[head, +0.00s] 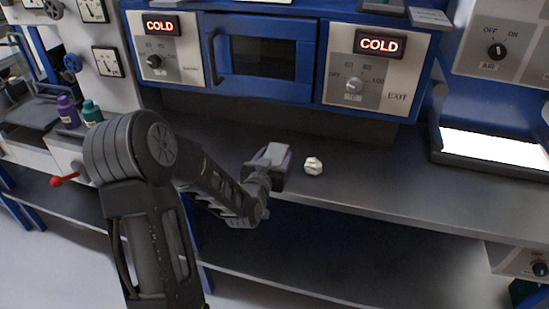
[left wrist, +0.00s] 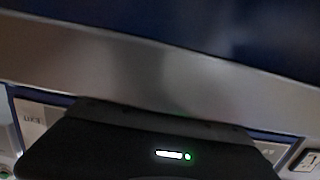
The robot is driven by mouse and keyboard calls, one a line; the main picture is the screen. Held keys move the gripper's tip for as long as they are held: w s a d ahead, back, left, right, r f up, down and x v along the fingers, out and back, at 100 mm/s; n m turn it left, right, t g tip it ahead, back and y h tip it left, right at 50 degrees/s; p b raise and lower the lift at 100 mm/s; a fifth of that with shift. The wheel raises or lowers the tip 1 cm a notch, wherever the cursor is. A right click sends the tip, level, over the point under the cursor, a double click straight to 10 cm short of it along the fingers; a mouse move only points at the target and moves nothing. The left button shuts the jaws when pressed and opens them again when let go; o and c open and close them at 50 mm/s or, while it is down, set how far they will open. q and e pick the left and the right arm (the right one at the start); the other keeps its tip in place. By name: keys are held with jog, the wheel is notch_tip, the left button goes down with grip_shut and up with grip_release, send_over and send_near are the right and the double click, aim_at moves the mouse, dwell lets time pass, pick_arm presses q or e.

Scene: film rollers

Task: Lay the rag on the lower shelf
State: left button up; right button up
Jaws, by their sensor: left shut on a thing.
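The rag (head: 313,165) is a small, crumpled white bundle at the fingertip end of my left gripper (head: 289,164) in the head view. The gripper is shut on it, over the grey countertop near its front edge; the dark fingers are hard to make out. The lower shelf (head: 345,255) is the dark surface under the counter, with a grey front edge. In the left wrist view, the dark gripper body with a small light (left wrist: 170,155) fills the bottom, and the rag does not show. My right gripper is not in view.
The grey countertop (head: 410,200) overhangs the shelf and is mostly clear. Blue-framed machines with COLD displays (head: 379,45) stand behind it. A lit tray (head: 490,149) is at the right. Purple (head: 68,111) and green bottles (head: 91,112) stand at the left. The visible shelf is bare.

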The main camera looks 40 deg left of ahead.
aim_at(275, 153)
pick_arm(q)
jog(key=shift+c, duration=0.8)
notch_tip(275, 153, up, 10)
jog(key=shift+r, duration=0.1)
dwell(0.5)
